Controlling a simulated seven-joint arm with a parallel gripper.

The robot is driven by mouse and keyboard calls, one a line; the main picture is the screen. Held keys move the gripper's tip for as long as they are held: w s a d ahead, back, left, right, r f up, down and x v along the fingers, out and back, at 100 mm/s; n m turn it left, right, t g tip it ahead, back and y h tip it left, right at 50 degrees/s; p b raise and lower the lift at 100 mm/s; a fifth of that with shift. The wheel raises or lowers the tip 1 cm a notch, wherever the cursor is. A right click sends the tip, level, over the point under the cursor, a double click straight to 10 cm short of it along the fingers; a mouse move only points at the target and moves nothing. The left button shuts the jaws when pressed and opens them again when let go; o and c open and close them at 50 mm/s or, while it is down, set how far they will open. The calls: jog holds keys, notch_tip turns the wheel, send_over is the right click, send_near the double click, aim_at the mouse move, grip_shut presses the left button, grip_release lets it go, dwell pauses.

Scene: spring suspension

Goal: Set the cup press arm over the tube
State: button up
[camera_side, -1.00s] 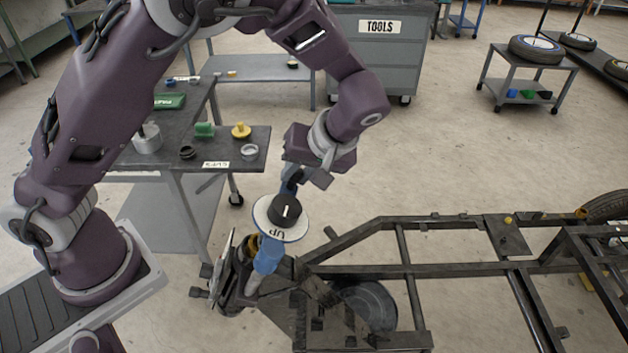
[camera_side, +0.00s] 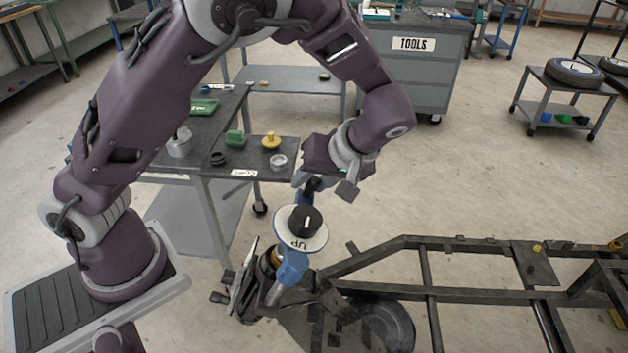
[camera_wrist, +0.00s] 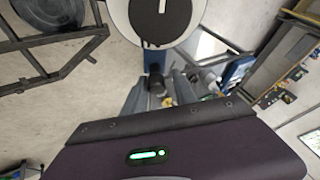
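The cup press arm is a blue lever (camera_side: 292,266) with a black handle (camera_side: 314,186). It passes a white disc marked UP (camera_side: 300,243) with a black knob (camera_side: 306,220). A short light-metal tube (camera_side: 275,292) shows just below the lever's blue lower end; whether they touch is unclear. My gripper (camera_side: 322,187) is at the handle. In the wrist view, its two grey fingers (camera_wrist: 160,95) stand apart on either side of the black handle (camera_wrist: 155,80), and I see no firm grip. The white disc (camera_wrist: 128,22) fills the top of that view.
A black metal frame (camera_side: 480,292) spreads to the right at floor level. A grey TOOLS cabinet (camera_side: 415,75) stands at the back. Open floor lies between.

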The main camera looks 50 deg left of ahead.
jog(key=shift+o, duration=0.4)
jog(key=shift+d, duration=0.1)
jog(key=v, duration=0.7)
jog(key=s+a+r+m+t+h, duration=0.2)
jog(key=s+r+m+t+h, duration=0.1)
jog(key=s, duration=0.6)
jog(key=s+a+r+m+t+h, duration=0.2)
jog(key=s+r+m+t+h, duration=0.1)
jog(key=s+r+m, duration=0.3)
jog(key=s+m+h, duration=0.1)
jog(key=s+m, duration=0.1)
jog(key=s, duration=0.2)
jog(key=shift+s+r, duration=0.2)
jog(key=shift+r, duration=0.15)
jog(key=shift+o, duration=0.5)
